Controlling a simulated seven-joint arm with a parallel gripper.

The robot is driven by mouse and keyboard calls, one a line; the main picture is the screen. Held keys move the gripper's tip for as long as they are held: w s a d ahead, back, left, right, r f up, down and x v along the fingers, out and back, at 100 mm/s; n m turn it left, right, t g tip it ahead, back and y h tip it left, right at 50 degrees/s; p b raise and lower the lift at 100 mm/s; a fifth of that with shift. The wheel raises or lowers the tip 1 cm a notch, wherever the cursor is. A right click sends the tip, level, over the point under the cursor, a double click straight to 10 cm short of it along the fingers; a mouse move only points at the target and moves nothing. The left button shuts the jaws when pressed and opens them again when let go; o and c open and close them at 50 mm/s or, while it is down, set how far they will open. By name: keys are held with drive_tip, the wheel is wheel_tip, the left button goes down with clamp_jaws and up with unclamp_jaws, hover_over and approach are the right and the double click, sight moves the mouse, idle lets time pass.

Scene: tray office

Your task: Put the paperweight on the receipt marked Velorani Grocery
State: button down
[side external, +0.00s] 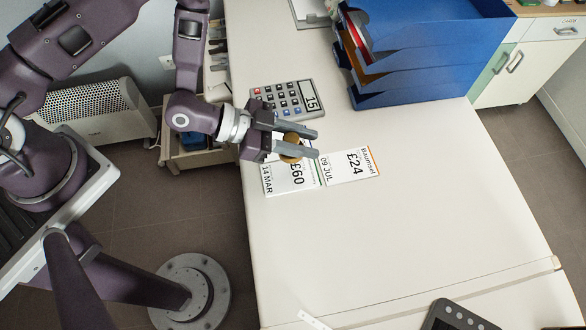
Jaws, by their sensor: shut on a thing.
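The paperweight (290,150) is a small round brass-coloured thing. My gripper (313,142) is shut on it, with a finger on either side. The gripper is over the upper part of a white receipt (290,182) marked £60 and 14 MAR, with a green edge. Its shop name is mostly hidden or too small to read. A second receipt (350,165) lies to its right, marked £24 and 09 JUL, with an orange edge and a name like "Baumsel". I cannot read "Velorani Grocery" on either. Whether the paperweight touches the receipt is unclear.
A grey calculator (292,84) lies just above the gripper. A blue stacked letter tray (430,50) stands at the back right. A dark device with buttons (457,316) lies at the front. The white desk (400,230) is clear in the middle; its left edge is near the receipts.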

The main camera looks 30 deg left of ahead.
sight(302, 174)
wheel_tip(302, 174, down, 10)
drive_tip(key=shift+s+r, duration=0.15)
drive_tip(key=shift+r, duration=0.05)
drive_tip(key=shift+f, duration=0.1)
drive_tip(key=c, duration=1.1)
unclamp_jaws()
drive_tip(key=shift+o, duration=0.2)
